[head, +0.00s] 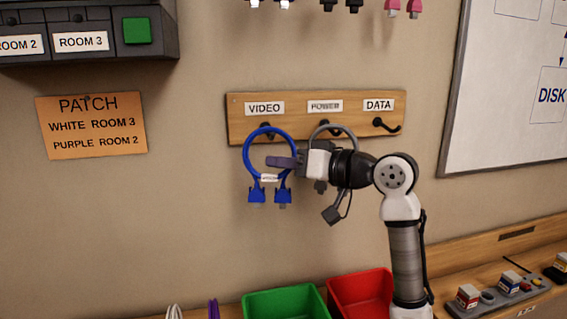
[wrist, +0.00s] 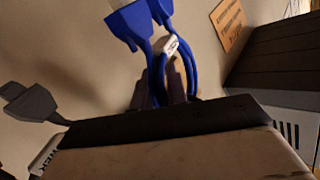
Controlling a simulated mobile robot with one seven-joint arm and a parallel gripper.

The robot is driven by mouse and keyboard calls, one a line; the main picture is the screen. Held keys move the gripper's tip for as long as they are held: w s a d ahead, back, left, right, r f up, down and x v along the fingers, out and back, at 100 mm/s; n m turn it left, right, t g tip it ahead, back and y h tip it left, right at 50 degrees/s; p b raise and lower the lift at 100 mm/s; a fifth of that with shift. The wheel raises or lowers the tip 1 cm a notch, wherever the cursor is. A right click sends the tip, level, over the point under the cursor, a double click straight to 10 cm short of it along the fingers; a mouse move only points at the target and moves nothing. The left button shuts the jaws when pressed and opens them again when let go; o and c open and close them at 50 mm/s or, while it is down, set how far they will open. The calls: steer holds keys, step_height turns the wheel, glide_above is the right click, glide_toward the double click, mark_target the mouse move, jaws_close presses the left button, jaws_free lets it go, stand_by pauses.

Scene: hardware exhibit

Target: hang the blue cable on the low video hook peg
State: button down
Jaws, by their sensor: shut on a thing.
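The blue cable (head: 247,161) is a loop with two blue plugs hanging below and a pale tag. Its top lies at the video hook peg (head: 268,129), under the VIDEO label on the low wooden board. I cannot tell whether the loop rests on the peg or is only in front of it. My gripper (head: 283,162) reaches in from the right and is shut on the cable's right side. In the wrist view the blue cable (wrist: 162,75) runs between the fingers (wrist: 162,88), with its plugs at the top.
A grey cable (head: 345,133) hangs on the POWER hook, partly behind my gripper. The DATA hook (head: 385,125) is empty. Green (head: 285,302) and red (head: 360,291) bins stand below. Other cables hang above. A patch note (head: 91,125) is on the left wall.

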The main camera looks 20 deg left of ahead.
steer(key=c, duration=1.3)
jaws_free()
